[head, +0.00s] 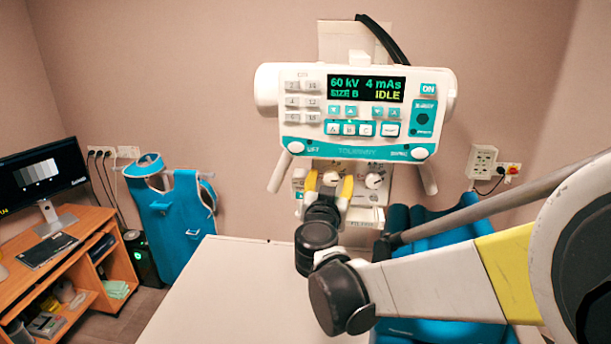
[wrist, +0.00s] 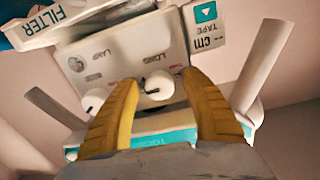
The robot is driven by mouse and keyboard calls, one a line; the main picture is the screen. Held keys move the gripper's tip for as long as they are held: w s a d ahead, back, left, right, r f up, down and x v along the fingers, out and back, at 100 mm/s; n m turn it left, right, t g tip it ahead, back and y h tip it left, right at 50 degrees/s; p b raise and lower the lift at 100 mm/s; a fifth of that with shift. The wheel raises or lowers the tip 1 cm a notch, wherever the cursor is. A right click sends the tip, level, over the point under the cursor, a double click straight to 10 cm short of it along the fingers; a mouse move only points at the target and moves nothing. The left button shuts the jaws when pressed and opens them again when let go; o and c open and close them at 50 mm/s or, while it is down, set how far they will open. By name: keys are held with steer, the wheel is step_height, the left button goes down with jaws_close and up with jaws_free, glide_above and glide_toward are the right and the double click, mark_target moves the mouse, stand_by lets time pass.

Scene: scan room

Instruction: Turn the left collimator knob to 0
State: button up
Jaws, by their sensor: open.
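The left collimator knob (head: 330,179) is a white round knob on the panel below the X-ray console. It also shows in the wrist view (wrist: 158,86). My gripper (head: 330,184) is open, with its yellow fingers on either side of this knob; in the wrist view the gripper (wrist: 159,78) has one fingertip left and one right of it. I cannot tell whether the fingers touch it. The right knob (head: 374,180) is free of the gripper and appears at the left in the wrist view (wrist: 93,101). The left knob's setting is too small to read.
The console (head: 350,150) hangs just above my gripper, with grey handles (head: 279,172) (head: 428,178) on both sides. A white table (head: 220,290) lies below. Blue padding (head: 440,225) is at right, a blue apron (head: 174,225) at left, and a wooden desk (head: 70,255) far left.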

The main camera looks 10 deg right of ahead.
steer(key=shift+w+d, duration=0.15)
steer(key=shift+w, duration=0.15)
jaws_close()
